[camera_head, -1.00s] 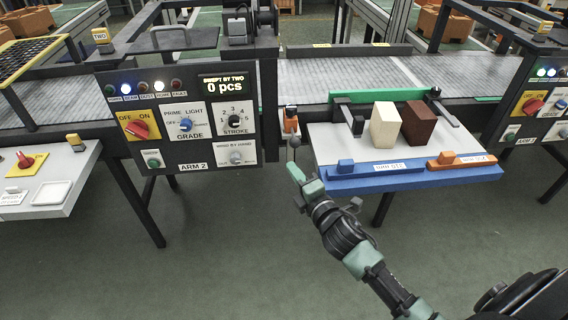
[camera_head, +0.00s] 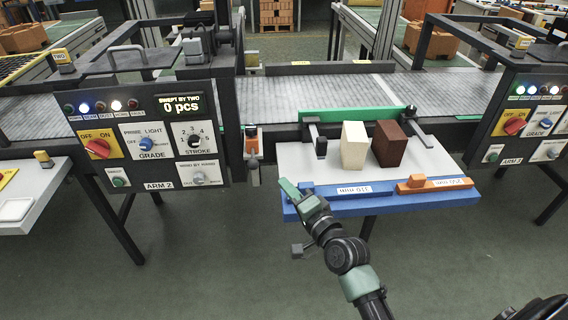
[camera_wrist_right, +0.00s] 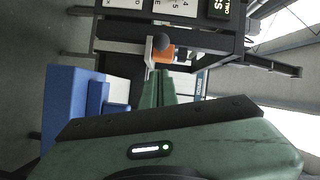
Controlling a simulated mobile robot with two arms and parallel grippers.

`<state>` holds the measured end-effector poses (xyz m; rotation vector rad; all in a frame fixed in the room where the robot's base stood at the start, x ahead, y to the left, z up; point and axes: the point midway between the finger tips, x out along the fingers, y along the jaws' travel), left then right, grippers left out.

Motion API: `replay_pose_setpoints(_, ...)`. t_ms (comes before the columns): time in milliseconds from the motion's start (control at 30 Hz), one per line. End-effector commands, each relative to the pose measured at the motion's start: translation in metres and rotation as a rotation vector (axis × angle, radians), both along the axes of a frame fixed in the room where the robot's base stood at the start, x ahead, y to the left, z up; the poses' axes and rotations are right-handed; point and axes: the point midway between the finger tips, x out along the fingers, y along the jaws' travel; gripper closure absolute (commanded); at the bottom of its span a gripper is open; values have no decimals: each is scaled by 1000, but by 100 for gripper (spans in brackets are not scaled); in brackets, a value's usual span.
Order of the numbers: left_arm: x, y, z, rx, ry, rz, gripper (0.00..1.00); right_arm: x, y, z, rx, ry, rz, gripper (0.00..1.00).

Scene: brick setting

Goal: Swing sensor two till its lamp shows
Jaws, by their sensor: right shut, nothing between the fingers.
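An orange bracket (camera_head: 251,146) with a dark top and a thin grey lever hangs at the conveyor edge, right of the ARM 2 panel; it seems to be sensor two, though I read no label on it. My right gripper (camera_head: 288,187) is shut and empty, right of the lever and in front of the tray's left corner. In the wrist view its green fingers (camera_wrist_right: 158,88) point towards the bracket. My left gripper is not in view.
The ARM 2 panel (camera_head: 150,138) has some lit lamps and reads 0 pcs. A blue-edged tray table (camera_head: 420,165) holds a cream block (camera_head: 354,145) and a brown block (camera_head: 390,144). The grey conveyor (camera_head: 340,92) runs behind. Open floor lies in front.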

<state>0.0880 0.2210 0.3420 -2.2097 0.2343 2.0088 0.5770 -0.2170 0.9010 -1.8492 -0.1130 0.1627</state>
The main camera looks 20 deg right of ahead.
Motion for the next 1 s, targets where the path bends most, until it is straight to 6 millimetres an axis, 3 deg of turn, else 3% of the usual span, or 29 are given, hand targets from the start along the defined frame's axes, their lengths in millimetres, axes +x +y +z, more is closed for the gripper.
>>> replay_pose_setpoints(167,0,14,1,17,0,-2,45,8,3,2,103,8,1,100)
replay_pose_setpoints(700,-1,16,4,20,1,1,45,91,17,-2,96,8,1,100)
replay_pose_setpoints(1000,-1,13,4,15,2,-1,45,99,18,-3,95,8,1,100)
